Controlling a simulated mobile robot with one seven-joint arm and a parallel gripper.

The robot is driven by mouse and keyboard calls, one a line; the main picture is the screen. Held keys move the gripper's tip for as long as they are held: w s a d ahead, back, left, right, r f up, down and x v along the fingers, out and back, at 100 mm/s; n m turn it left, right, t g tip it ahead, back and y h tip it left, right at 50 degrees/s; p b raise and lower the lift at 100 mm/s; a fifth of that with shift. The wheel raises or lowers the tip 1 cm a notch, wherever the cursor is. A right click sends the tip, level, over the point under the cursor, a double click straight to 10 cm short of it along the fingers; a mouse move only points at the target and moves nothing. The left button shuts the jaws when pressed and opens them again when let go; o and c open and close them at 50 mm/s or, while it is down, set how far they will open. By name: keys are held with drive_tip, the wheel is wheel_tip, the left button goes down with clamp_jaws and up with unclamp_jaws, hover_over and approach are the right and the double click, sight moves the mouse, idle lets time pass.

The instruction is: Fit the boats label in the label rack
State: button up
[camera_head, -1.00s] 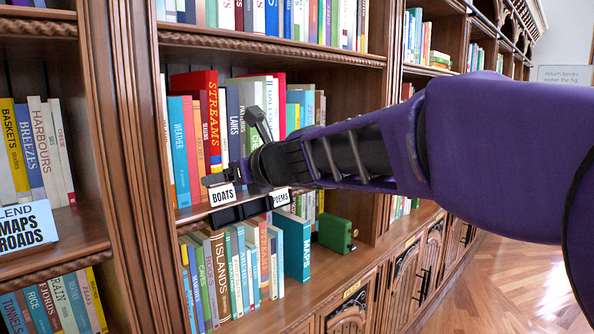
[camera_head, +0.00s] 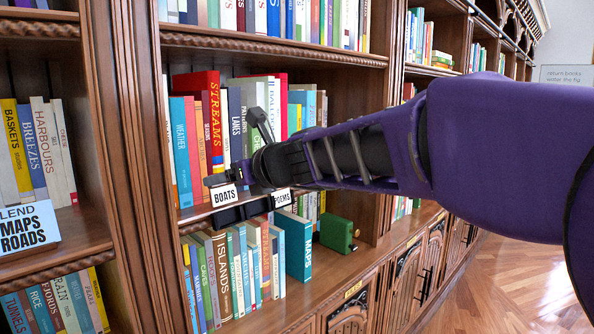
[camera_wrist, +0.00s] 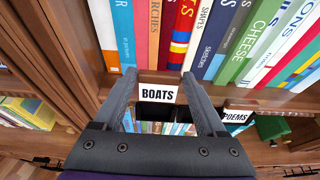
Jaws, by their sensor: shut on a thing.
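The boats label (camera_head: 224,196) is a small white card with black "BOATS" lettering. In the wrist view the boats label (camera_wrist: 157,94) shows upright and facing me, between the fingers of my gripper (camera_wrist: 159,78). My gripper (camera_head: 232,177) is shut on it at the shelf's front edge. The black label rack (camera_head: 240,212) runs along that edge; in the wrist view a dark pocket of the rack (camera_wrist: 155,113) lies right below the card. I cannot tell whether the card's lower edge is inside the pocket. A "POEMS" label (camera_head: 281,198) sits in the rack to the right.
Upright books (camera_head: 183,150) stand close behind the rack, including a red "STREAMS" book (camera_head: 213,110). More books (camera_head: 222,275) and a green box (camera_head: 337,234) are on the shelf below. A wooden upright (camera_head: 130,170) stands to the left.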

sight(224, 196)
drive_tip(key=shift+s+d+f+b, duration=0.15)
drive_tip(key=shift+s+f+b, duration=0.05)
drive_tip(key=shift+f+b, duration=0.75)
drive_tip(key=shift+s+d+f+b, duration=0.1)
drive_tip(key=shift+s+f+b, duration=0.05)
drive_tip(key=shift+f+b, duration=0.75)
drive_tip(key=o, duration=1.4)
drive_tip(key=shift+r, duration=0.1)
